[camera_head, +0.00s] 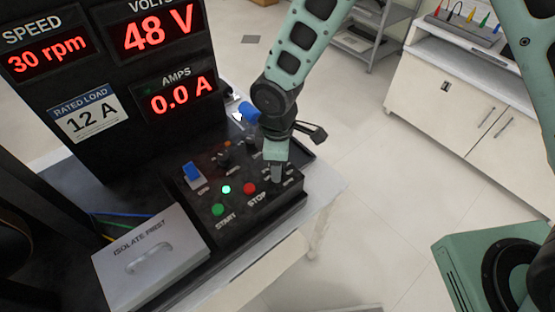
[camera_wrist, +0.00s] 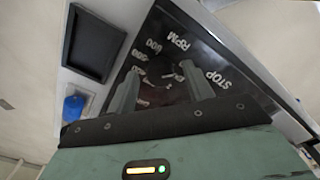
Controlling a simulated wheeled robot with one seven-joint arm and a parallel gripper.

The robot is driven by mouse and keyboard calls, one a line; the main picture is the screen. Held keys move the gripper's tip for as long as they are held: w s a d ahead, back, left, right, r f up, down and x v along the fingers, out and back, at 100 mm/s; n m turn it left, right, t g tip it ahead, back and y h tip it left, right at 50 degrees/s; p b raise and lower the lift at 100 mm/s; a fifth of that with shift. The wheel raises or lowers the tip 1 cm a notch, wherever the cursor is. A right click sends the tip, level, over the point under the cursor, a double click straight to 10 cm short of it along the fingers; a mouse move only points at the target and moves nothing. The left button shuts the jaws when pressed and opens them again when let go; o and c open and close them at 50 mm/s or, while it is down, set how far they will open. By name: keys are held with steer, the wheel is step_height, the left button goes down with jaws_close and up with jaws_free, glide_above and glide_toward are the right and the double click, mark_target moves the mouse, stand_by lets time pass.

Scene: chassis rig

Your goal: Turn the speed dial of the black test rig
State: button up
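The black test rig (camera_head: 150,120) stands at the left in the head view. Its displays read 30 rpm (camera_head: 50,53), 48 V and 0.0 A. My gripper (camera_head: 276,172) points down over the right part of its sloping control panel (camera_head: 238,222). In the wrist view my two fingers (camera_wrist: 158,82) stand apart, over the dial scale marked RPM, with 500 and 600 at its left. The speed dial is dark and poorly made out between the fingers, and my gripper hides it in the head view. Whether the fingers press on it cannot be told.
The panel also bears a blue switch (camera_head: 193,173), a green START button (camera_head: 218,209), a red STOP button (camera_head: 249,188) and an orange-marked knob (camera_head: 224,158). A grey box marked ISOLATE FIRST (camera_head: 150,258) stands in front at left. Cabinets (camera_head: 440,100) stand behind, right; the floor between is clear.

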steer(key=shift+r, duration=0.1)
step_height(320, 180, up, 17)
steer(key=b, duration=0.1)
steer(key=shift+r, duration=0.15)
stand_by(0.6)
steer(key=s+d+m, duration=0.4)
steer(key=s+d, duration=0.1)
steer(key=s, duration=0.4)
steer(key=s+d+m, duration=0.4)
steer(key=s+d, duration=0.1)
steer(key=s, duration=0.3)
steer(key=shift+s+r+y, duration=0.25)
steer(key=shift+s+y, duration=0.05)
steer(key=shift+s, duration=0.1)
steer(key=shift+d, duration=0.1)
stand_by(0.5)
